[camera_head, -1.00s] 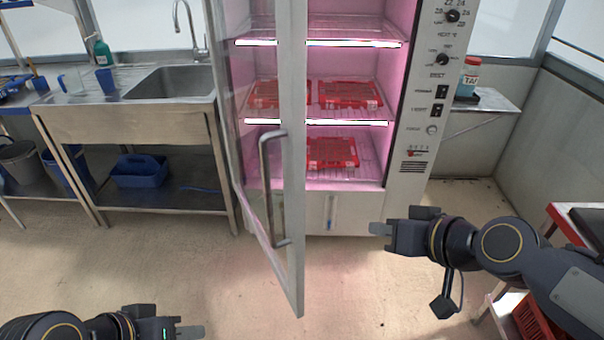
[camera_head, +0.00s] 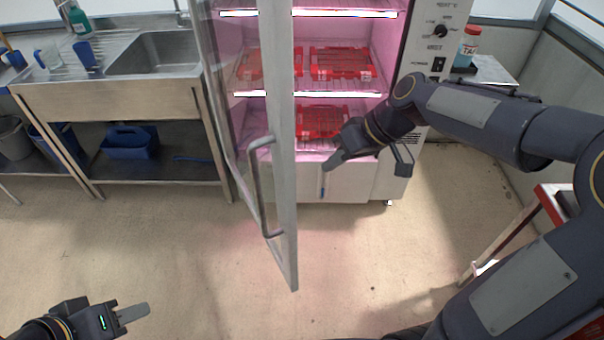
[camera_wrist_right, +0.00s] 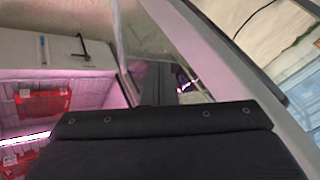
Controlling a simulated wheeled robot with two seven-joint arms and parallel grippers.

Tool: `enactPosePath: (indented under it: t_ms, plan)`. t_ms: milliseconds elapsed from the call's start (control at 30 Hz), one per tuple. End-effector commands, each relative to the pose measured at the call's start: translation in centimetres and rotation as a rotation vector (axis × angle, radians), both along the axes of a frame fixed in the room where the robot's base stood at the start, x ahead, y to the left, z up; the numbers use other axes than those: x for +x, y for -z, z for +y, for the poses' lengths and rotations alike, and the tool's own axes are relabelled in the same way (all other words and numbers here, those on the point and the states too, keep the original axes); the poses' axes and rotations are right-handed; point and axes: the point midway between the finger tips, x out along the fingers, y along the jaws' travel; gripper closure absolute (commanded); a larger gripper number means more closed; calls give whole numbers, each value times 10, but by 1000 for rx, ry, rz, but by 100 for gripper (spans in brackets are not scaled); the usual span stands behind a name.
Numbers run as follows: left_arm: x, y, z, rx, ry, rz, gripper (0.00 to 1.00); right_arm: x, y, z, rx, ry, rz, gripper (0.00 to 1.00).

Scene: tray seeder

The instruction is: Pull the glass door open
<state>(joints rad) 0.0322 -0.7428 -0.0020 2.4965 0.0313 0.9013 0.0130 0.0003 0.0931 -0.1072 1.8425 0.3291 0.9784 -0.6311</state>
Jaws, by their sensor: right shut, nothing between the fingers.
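The glass door (camera_head: 284,130) of the lit cabinet stands partly open, its free edge swung out toward me. Its grey bar handle (camera_head: 258,190) is on the left of that edge. My right gripper (camera_head: 332,164) is shut and empty, in front of the cabinet's lower part and to the right of the door edge, apart from the handle. In the right wrist view, its fingers (camera_wrist_right: 155,85) show beside the door frame (camera_wrist_right: 238,75), with the cabinet to the left; contact cannot be told. My left gripper (camera_head: 134,313) is low at the left, away from the door; its jaw opening is unclear.
Inside the cabinet, red trays (camera_head: 342,63) lie on wire shelves. A steel sink bench (camera_head: 110,97) with a blue caddy (camera_head: 131,142) beneath stands left. A red-edged table (camera_head: 548,205) is at right. The floor (camera_head: 190,250) before the door is clear.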

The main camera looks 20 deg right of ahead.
Motion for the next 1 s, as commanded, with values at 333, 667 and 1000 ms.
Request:
enactPosePath:
  t_ms: [333,667,1000]
  plan:
    - [0,-10,0,0,0,0,64,6,32,47,0,-4,-1,100]
    - [0,-13,0,0,0,0,64,3,34,63,0,-1,-1,100]
    - [0,-13,0,0,0,0,64,2,33,66,-1,-2,-1,100]
